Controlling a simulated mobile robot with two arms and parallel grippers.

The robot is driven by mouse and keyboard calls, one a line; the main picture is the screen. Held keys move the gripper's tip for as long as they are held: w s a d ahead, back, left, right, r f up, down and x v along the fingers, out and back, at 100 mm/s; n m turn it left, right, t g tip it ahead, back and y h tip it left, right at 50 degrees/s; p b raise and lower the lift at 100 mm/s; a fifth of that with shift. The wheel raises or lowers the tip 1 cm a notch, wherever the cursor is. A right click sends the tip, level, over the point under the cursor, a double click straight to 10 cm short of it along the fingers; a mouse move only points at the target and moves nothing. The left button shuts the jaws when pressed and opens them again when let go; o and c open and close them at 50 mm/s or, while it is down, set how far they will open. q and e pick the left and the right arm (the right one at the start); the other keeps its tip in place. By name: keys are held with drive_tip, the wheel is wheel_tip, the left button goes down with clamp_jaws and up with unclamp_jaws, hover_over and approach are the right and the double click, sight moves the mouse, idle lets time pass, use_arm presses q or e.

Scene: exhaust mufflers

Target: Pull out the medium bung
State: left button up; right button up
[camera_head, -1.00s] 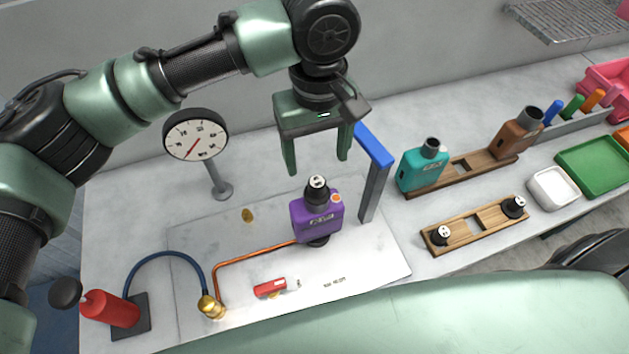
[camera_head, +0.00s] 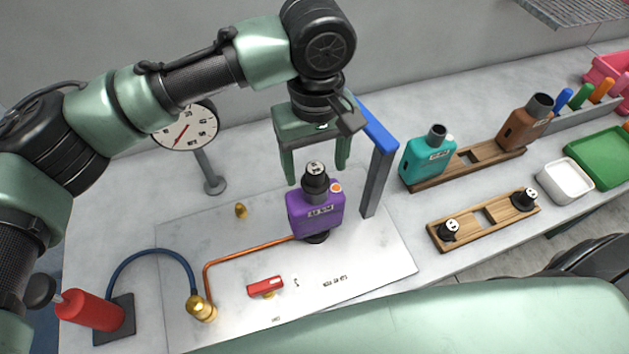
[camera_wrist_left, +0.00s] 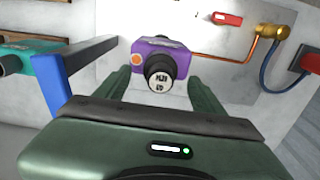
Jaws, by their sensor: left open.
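The purple muffler (camera_head: 317,212) stands upright on the light plate with a black bung (camera_head: 315,177) in its top. The same bung (camera_wrist_left: 160,69) and purple muffler (camera_wrist_left: 151,46) show in the left wrist view. My left gripper (camera_head: 318,176) is open, with its fingers pointing down, above and behind the bung. In the left wrist view the bung appears between the left gripper's fingers (camera_wrist_left: 160,88), with space on both sides. Two other black bungs, a left one (camera_head: 449,229) and a right one (camera_head: 524,199), stand in a wooden rack (camera_head: 486,216). My right gripper is not in view.
A blue-topped grey post (camera_head: 379,170) stands just right of the purple muffler. A gauge (camera_head: 188,128), a red pump (camera_head: 92,309) and a copper pipe (camera_head: 250,249) are to the left. Teal (camera_head: 428,158) and brown (camera_head: 524,123) mufflers stand on another rack at right.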

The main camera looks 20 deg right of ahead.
use_arm(q)
drive_tip(key=shift+f, duration=1)
drive_tip(key=shift+r+p, duration=0.1)
drive_tip(key=shift+p, duration=0.2)
drive_tip(key=shift+p, duration=0.4)
drive_tip(key=shift+p, duration=0.45)
drive_tip(key=shift+c, duration=0.3)
